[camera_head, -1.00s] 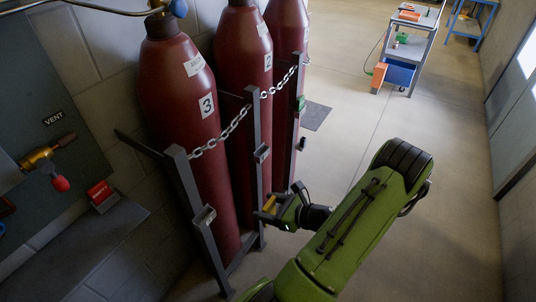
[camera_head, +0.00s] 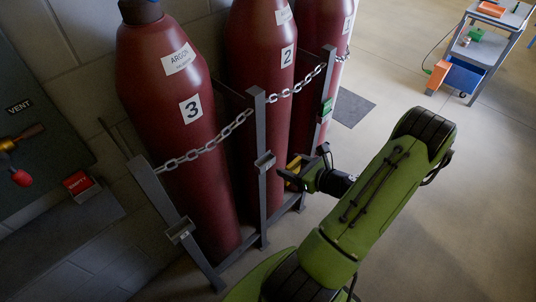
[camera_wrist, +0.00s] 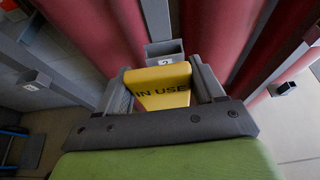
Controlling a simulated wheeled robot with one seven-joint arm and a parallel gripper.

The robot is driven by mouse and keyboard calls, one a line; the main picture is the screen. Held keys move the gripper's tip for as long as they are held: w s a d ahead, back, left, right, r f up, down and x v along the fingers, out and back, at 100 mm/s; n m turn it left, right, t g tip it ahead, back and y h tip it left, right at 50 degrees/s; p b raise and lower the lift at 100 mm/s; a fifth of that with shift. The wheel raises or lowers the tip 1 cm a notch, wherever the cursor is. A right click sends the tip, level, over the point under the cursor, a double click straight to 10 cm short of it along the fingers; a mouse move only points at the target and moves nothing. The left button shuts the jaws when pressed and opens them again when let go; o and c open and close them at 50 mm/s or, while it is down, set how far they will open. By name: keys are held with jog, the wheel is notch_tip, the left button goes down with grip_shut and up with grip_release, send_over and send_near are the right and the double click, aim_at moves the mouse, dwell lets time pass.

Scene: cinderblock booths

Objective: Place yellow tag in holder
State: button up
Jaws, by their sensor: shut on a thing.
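The yellow tag (camera_wrist: 165,84), lettered "IN USE", is held between the fingers of my gripper (camera_wrist: 160,92) in the wrist view. In the head view my gripper (camera_head: 287,175) is in front of the cylinder rack, and the tag (camera_head: 294,165) shows partly. A small grey holder (camera_wrist: 164,50) lies just beyond the tag's far end in the wrist view; I cannot tell whether they touch. In the head view, a holder (camera_head: 264,161) is on the middle post, left of and slightly above my gripper. Another holder (camera_head: 180,232) is on the left post.
Dark red gas cylinders (camera_head: 180,130) stand behind a chain (camera_head: 207,142) and grey posts. A green tag (camera_head: 326,106) is at the right post. A red item (camera_head: 78,183) sits on the left ledge.

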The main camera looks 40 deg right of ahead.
aim_at(262, 152)
jog(key=w, duration=1.1)
jog(key=shift+w+a, duration=0.1)
jog(key=shift+w, duration=0.2)
jog(key=shift+w+f, duration=0.15)
jog(key=shift+f, duration=0.15)
jog(key=shift+f+b, duration=0.6)
jog(key=shift+f, duration=1.1)
jog(key=o, duration=1)
jog(key=shift+o, duration=0.2)
